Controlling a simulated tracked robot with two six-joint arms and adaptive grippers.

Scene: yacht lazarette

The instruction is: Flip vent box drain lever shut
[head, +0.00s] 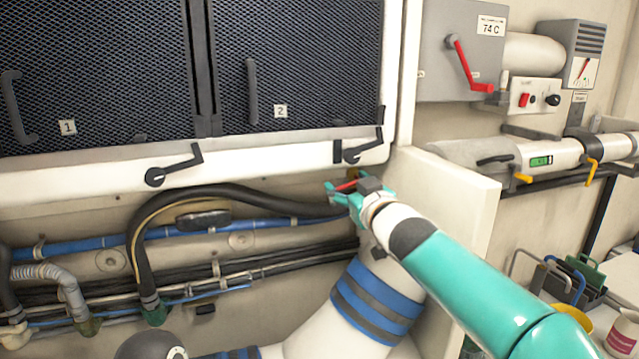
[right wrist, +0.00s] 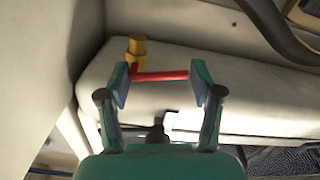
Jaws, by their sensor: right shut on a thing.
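The drain lever (right wrist: 163,76) is a short red bar on a small brass-yellow valve body (right wrist: 137,48) in the right wrist view. My right gripper (right wrist: 160,80) has its two fingers at either end of the red bar and is shut on it. In the head view, the red lever (head: 347,185) shows between the teal fingers of my right gripper (head: 341,191), below the lower right corner of the white vent box (head: 270,155). My left gripper is not in view.
Black latch handles (head: 175,165) hang along the vent box's lower edge. A black hose (head: 240,195) runs just left of my right gripper. A white panel (head: 455,190) stands close on its right. A grey box with another red lever (head: 465,62) is at upper right.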

